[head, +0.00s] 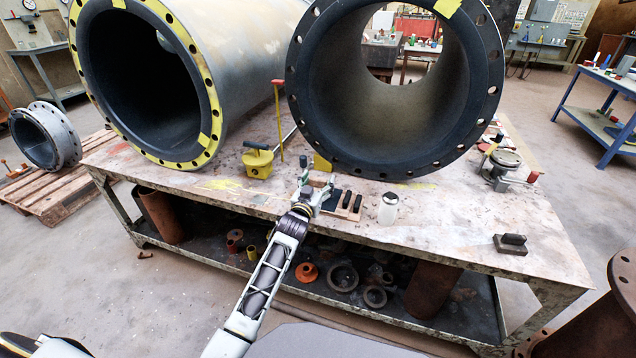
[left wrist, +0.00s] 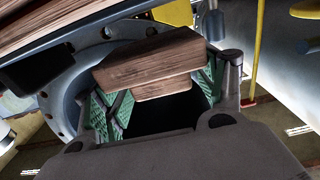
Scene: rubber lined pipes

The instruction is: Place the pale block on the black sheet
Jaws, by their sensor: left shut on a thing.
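My left gripper (head: 316,185) is over the front of the workbench, in the middle of the head view. In the left wrist view the gripper (left wrist: 158,88), with green ribbed pads, is shut on a wood-grained block (left wrist: 150,60), the pale block of the task. The block lies across between the fingers; in the head view it is small and mostly hidden by the gripper. The black sheet (head: 332,201) lies on the bench just right of the gripper, partly covered by it. I cannot tell whether the block touches anything below. My right gripper is not in view.
Beside the sheet is a wooden board with black pieces (head: 350,201), then a white bottle (head: 388,208). A yellow tool (head: 257,162) stands to the left. Two large lined pipes (head: 395,90) fill the back. The bench (head: 460,225) is clear at front right, before a dark block (head: 511,244).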

